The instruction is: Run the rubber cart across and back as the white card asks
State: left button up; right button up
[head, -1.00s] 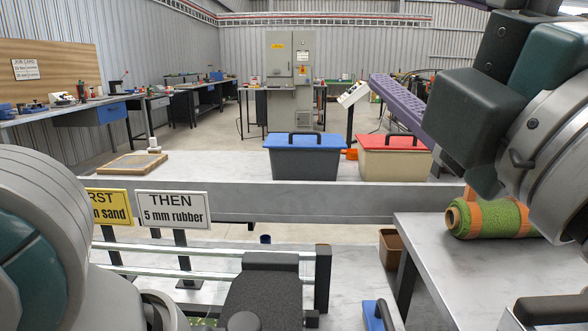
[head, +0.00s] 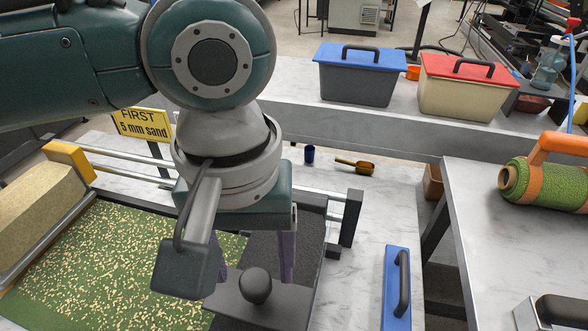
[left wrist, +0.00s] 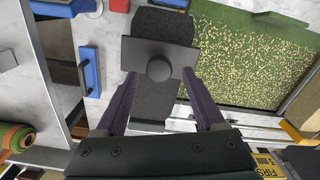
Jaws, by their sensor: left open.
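My left gripper (head: 254,266) points down with its jaws open, one purple finger on each side of the round black knob (head: 255,286). The knob stands on a dark plate of the rubber cart (head: 325,236), which is filled with black granules. In the left wrist view the knob (left wrist: 158,68) lies between the open fingertips; contact cannot be told. The green turf (head: 95,255) with scattered cream grains lies left of this cart. The sand cart (head: 35,205) stands at the far left. The yellow card (head: 143,124) reads "FIRST 5 mm sand". The white card is hidden now. My right gripper is out of view.
Metal rails (head: 120,158) run behind the turf. A blue tool with a black handle (head: 397,290) lies right of the cart. Blue-lidded (head: 355,80) and red-lidded (head: 460,88) bins stand at the back.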

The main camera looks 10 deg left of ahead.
aim_at(255, 277)
pick_arm(q)
jog(key=shift+f, duration=1.95)
grip_shut()
